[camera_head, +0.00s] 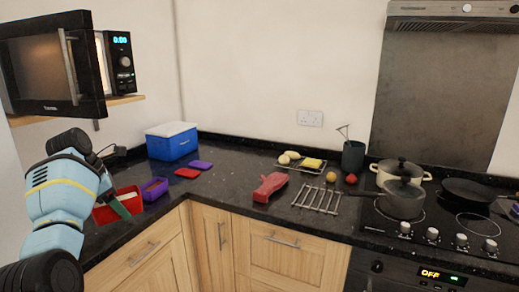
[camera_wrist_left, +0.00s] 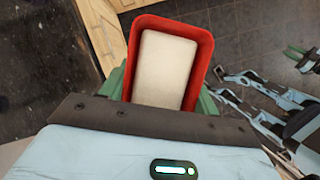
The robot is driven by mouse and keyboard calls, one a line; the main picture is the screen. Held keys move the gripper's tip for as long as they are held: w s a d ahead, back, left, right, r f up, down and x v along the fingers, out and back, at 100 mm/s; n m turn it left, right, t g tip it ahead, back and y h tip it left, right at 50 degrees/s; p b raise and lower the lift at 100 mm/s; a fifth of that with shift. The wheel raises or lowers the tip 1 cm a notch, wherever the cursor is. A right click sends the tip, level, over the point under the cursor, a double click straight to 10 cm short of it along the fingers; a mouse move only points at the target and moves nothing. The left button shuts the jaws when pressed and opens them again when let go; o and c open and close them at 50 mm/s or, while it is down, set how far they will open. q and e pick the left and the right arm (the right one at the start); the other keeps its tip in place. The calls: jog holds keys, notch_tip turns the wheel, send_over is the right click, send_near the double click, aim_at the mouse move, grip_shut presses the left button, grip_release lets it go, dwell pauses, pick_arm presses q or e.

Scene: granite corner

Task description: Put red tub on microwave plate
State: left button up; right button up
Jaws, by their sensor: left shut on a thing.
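The red tub (camera_head: 132,193) is at the left end of the dark counter, by its front edge. In the left wrist view it is an open red box (camera_wrist_left: 207,60) holding a pale block (camera_wrist_left: 163,70). My left gripper (camera_head: 118,204) is shut on the tub, with green fingers at its sides. I cannot tell whether the tub touches the counter. The microwave (camera_head: 118,62) sits on a wooden shelf at upper left, its door (camera_head: 45,75) swung open. Its plate is hidden. Part of my right gripper (camera_wrist_left: 299,53) seems to show in the left wrist view; its state is unclear.
A purple tub (camera_head: 155,189) stands beside the red tub. Red (camera_head: 187,173) and purple lids (camera_head: 201,165) lie near a blue-and-white cooler (camera_head: 171,141). A red oven mitt (camera_head: 269,186), a metal rack (camera_head: 317,198) and pots (camera_head: 401,198) are farther right. The open microwave door juts out.

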pick_arm(q)
jog(key=shift+d+r+m, duration=0.25)
jog(key=shift+r+m, duration=0.15)
jog(key=shift+r, duration=0.1)
jog(key=s+d+r+m+g, duration=0.2)
jog(key=d+m+g, duration=0.1)
jog(key=d+m, duration=0.35)
jog(key=s+d+r+m+g, duration=0.2)
jog(key=d+m, duration=0.4)
jog(key=d, duration=0.1)
jog(key=s+d+f+m+g+y, duration=0.1)
jog(key=s+f+m+g+y, duration=0.1)
jog(key=s+f+m, duration=1)
jog(key=s+f+y, duration=0.1)
jog(key=s+f, duration=0.3)
jog(key=s, duration=0.5)
jog(key=shift+f+y, duration=0.3)
jog(key=shift+f, duration=0.1)
jog(key=shift+w+d, duration=0.15)
